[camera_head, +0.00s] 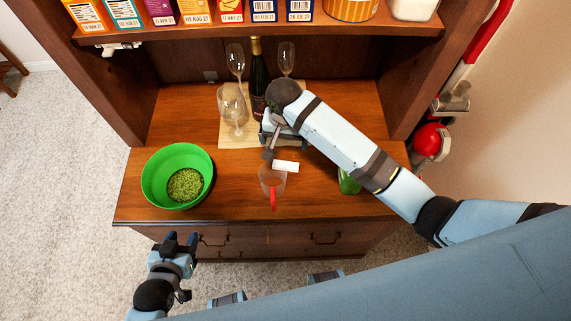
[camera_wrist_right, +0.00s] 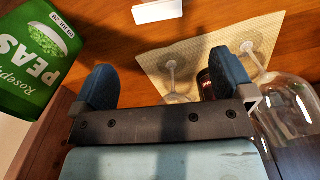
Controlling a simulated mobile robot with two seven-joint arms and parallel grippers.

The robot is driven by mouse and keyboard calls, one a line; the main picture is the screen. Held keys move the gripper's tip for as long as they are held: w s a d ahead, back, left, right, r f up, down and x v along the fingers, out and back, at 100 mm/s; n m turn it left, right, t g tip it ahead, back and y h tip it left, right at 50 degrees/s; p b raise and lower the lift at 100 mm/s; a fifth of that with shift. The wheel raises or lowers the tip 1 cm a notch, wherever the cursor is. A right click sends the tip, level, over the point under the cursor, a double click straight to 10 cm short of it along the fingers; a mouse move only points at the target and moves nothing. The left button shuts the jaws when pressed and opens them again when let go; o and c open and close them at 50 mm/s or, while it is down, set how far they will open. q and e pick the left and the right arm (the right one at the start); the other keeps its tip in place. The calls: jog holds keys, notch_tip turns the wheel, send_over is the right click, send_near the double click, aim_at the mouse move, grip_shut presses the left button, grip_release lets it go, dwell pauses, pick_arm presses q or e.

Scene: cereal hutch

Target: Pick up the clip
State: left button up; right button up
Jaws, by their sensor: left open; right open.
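A small white block, probably the clip (camera_head: 285,166), lies on the wooden counter beside a clear cup with a red handle (camera_head: 272,200). My left gripper (camera_head: 180,243) is open and empty in front of the counter, low at the left.
A green bowl of peas (camera_head: 160,162) stands on the counter's left. A green peas bag (camera_wrist_right: 35,60) is partly hidden behind my right arm in the head view. A bottle (camera_head: 257,70) and several glasses (camera_head: 233,105) stand at the back on a mat. A shelf (camera_head: 200,32) with boxes overhangs.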

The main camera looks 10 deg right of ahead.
send_over(286, 163)
jog(key=f, duration=0.8)
jog(key=shift+s+a, duration=0.2)
jog(key=shift+a, duration=0.05)
jog(key=shift+w+d+f, duration=0.15)
jog(key=shift+f, duration=1.2)
jog(key=shift+w+d+f, duration=0.1)
jog(key=shift+f, duration=1.2)
jog(key=c, duration=0.7)
